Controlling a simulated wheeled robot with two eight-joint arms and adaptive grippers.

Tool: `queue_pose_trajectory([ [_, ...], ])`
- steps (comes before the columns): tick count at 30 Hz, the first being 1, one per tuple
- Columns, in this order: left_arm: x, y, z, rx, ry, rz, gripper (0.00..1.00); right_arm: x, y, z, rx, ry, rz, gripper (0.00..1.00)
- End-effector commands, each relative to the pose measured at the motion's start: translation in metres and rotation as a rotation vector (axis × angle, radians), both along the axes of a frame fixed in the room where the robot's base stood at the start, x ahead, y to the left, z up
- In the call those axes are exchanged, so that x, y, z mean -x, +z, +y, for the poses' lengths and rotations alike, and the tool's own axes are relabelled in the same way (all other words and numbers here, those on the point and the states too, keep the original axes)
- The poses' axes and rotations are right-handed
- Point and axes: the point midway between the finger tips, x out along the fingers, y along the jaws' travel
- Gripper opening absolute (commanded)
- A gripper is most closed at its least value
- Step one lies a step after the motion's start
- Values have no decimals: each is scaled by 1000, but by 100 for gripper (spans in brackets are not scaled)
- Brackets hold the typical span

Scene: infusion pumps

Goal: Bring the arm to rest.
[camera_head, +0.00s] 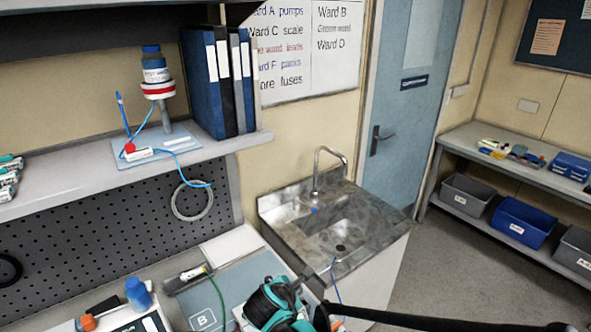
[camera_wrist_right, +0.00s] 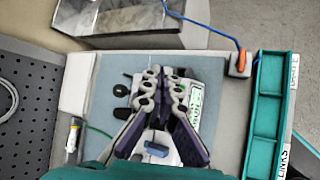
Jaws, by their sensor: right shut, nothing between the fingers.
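My right gripper (camera_head: 290,288) shows as a teal and black shape at the bottom middle of the head view, over the front of the workbench. In the right wrist view its two grey linked fingers (camera_wrist_right: 163,84) come together at the tips, shut and empty. Below the fingers lies a pale device (camera_wrist_right: 196,110) with a green-marked panel, partly hidden by them. Small dark parts (camera_wrist_right: 122,90) lie on the blue-grey mat (camera_wrist_right: 103,75) beside it. My left gripper is not in view.
A metal sink (camera_head: 345,225) stands beyond the bench. A teal divided tray (camera_wrist_right: 268,95) is right of the gripper in the wrist view. A blue cable ends at an orange-marked block (camera_wrist_right: 240,64). A blue-capped bottle (camera_head: 138,293) stands at the bench's left; a shelf (camera_head: 235,143) overhangs it.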

Motion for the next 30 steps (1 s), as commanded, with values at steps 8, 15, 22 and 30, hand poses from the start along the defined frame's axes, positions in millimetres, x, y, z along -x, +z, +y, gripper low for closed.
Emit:
queue_pose_trajectory([
  [8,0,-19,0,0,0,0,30,41,8,-79,-389,-389,-13,0],
  [15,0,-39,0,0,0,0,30,112,4,-146,-908,-940,-65,0],
  [22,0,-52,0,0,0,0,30,166,-11,-173,-1301,-1368,-126,0],
  [30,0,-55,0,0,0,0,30,182,-15,-179,-1448,-1526,-150,0],
])
